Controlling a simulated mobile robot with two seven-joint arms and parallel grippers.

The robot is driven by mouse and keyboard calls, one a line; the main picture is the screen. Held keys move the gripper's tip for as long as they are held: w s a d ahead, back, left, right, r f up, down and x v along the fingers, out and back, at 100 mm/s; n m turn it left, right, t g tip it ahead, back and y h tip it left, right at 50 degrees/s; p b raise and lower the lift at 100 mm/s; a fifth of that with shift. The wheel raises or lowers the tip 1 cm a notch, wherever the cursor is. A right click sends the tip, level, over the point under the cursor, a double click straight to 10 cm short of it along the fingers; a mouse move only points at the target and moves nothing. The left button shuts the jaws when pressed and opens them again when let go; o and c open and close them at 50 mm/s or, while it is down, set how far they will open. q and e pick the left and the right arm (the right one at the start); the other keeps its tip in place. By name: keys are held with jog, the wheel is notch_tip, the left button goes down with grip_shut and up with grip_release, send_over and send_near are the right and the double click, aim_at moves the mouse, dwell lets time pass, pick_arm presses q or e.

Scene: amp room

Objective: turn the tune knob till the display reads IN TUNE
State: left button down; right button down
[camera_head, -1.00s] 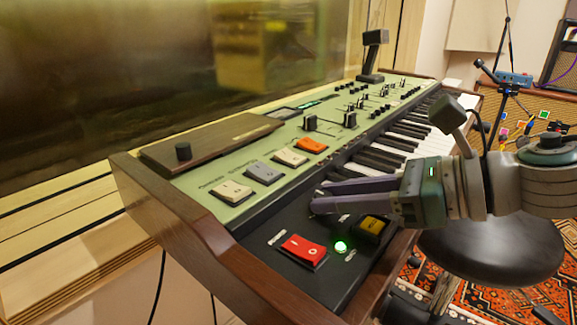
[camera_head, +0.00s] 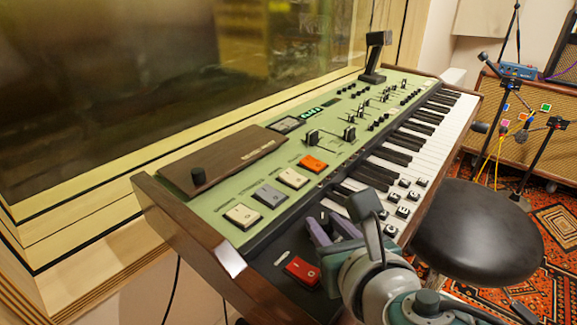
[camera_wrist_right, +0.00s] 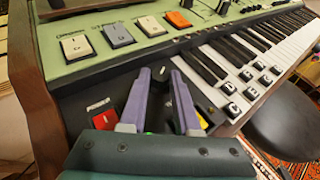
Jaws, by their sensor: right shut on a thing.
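The tune knob (camera_wrist_right: 161,72) is a small black knob with a white mark on the dark panel at the keyboard's left end. It shows in the right wrist view, between the purple fingertips. My right gripper (camera_head: 331,222) is shut on it, and in the head view the fingers and wrist hide most of it. The same gripper fills the lower middle of the right wrist view (camera_wrist_right: 160,76). The display (camera_head: 312,113) glows green on the green top panel, but its characters are too small to read. My left gripper is not in view.
A red rocker switch (camera_head: 301,270) lies just left of my right gripper. White, grey and orange switches (camera_head: 293,177) line the green panel. The white keys (camera_head: 440,130) run away to the right. A black stool (camera_head: 475,230) stands at the right.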

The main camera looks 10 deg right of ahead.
jog(key=shift+a+m+h, duration=0.15)
jog(key=shift+m+h, duration=0.55)
jog(key=shift+h, duration=0.2)
jog(key=c, duration=0.6)
grip_release()
jog(key=shift+c, duration=0.2)
jog(key=shift+s+r+p, duration=0.25)
jog(key=shift+s+p, duration=0.1)
jog(key=shift+p, duration=0.05)
jog(key=p+v, duration=0.3)
jog(key=v, duration=0.6)
jog(key=shift+a, duration=0.15)
